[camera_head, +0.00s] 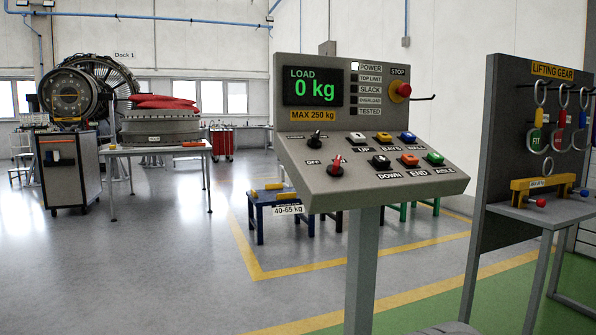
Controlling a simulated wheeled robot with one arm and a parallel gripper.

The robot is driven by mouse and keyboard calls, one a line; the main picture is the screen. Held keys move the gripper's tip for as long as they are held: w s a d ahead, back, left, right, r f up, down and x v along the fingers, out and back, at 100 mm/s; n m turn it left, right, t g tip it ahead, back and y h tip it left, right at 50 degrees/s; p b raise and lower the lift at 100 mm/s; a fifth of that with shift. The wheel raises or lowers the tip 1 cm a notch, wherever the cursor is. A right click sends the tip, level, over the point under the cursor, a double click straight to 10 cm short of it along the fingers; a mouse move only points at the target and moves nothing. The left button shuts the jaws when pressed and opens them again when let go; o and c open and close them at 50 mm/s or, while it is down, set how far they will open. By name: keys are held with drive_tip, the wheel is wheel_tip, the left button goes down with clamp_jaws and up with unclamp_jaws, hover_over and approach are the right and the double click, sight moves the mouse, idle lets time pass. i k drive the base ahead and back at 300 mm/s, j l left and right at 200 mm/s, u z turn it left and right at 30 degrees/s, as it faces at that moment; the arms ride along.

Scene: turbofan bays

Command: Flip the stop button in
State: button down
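A grey control console (440,172) stands on a post in the middle right of the head view. The red stop button (404,89) sits on a yellow base at the upper right of its upright face, below the STOP label (398,71). The button stands out from the panel. A thin dark hook-like rod shows just right of it. The display (312,86) reads LOAD 0 kg, and the POWER lamp (355,66) is lit white. My gripper is not in view.
A lifting gear rack (494,150) with hanging hooks stands close at the right. Blue and green stools (262,197) stand behind the console. A cart (70,170), a table (172,149) and an engine (68,95) are at the left. The grey floor at front left is clear.

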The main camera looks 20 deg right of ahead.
sight(404, 91)
drive_tip(key=i+j, duration=0.8)
drive_tip(key=j, duration=0.15)
drive_tip(key=z, duration=2.2)
